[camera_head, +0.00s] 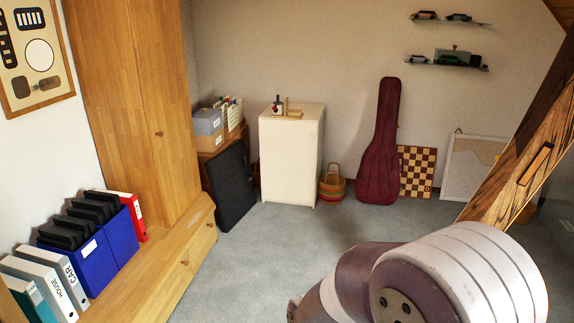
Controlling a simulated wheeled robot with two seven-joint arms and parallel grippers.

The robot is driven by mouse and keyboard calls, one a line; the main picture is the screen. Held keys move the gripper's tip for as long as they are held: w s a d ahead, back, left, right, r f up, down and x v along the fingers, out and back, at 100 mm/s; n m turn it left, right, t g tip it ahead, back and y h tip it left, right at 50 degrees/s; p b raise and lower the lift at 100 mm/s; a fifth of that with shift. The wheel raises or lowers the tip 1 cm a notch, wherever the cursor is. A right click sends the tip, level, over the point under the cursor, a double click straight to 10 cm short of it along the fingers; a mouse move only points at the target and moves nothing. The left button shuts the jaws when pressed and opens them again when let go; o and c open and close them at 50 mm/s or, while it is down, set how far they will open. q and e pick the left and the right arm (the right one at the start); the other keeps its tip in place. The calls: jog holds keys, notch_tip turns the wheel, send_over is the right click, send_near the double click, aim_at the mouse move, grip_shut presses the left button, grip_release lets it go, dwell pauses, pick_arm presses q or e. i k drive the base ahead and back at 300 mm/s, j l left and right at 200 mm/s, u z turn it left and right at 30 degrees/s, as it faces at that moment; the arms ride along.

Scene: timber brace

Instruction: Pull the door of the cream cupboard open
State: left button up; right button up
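The cream cupboard (288,160) stands upright on the carpet against the back wall, in the middle of the head view. Its front face looks flat and closed, and I can make out no gap at a door edge. No handle is clear at this size. A large maroon and white link of my own arm fills the lower right, well in front of the cupboard. Neither of my grippers shows, and nothing of mine touches the cupboard.
Small items (287,109) stand on the cupboard. A woven basket (332,184) and maroon guitar case (383,150) are to its right; a black panel (231,187) leans at its left. A timber brace (522,140) slopes at right. Carpet before the cupboard is clear.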

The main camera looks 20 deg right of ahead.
aim_at(288, 148)
jog(key=i+l+z, duration=0.55)
jog(key=i, duration=0.15)
jog(key=i+z, duration=0.55)
jog(key=i, duration=2.15)
jog(key=i+u, duration=0.15)
jog(key=i, duration=0.3)
jog(key=i+l+u, duration=0.1)
jog(key=i, duration=0.4)
jog(key=i+l+u, duration=0.15)
jog(key=i, duration=0.3)
jog(key=i+l+u, duration=0.1)
jog(key=i, duration=0.35)
jog(key=l, duration=0.1)
